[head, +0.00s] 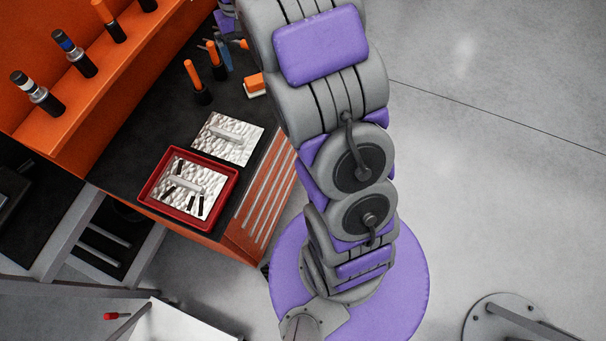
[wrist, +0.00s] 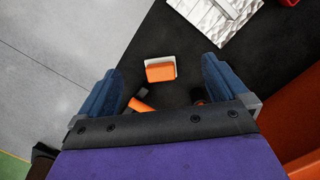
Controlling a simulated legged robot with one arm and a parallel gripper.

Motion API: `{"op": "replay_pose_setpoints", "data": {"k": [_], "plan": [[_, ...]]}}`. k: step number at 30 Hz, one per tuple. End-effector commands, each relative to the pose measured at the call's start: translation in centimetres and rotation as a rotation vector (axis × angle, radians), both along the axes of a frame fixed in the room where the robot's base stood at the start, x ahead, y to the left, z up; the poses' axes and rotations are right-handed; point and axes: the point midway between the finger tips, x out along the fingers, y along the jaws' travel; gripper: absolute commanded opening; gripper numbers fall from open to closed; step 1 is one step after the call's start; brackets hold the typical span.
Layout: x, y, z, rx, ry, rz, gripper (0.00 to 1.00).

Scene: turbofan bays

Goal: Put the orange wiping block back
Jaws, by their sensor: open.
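The orange wiping block (head: 255,84) sits on the black top of the orange cabinet, near its edge, with a pale base under it. In the wrist view the block (wrist: 160,71) lies ahead of my gripper (wrist: 158,88), roughly midway between the two blue fingers. My gripper is open and empty, with the block apart from both fingers. In the head view my blue gripper finger (head: 222,52) shows partly behind my arm, and the rest is hidden.
Orange-handled tools (head: 196,82) stand close to the gripper. A red tray (head: 188,222) with a white textured liner and dark pieces lies on the top, beside a white textured pad (head: 228,138). An orange shelf (head: 75,90) holds several cylindrical tools. Open floor lies right.

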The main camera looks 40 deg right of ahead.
Motion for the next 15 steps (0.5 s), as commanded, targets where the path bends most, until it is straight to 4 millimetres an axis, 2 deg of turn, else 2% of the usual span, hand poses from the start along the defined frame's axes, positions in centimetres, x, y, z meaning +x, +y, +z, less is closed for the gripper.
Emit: {"op": "replay_pose_setpoints", "data": {"k": [4,15], "plan": [[-3.3,1.3,1.7,-0.002,0.000,0.010,1.00],[-11.7,4.1,4.0,0.000,0.007,0.042,1.00]]}}
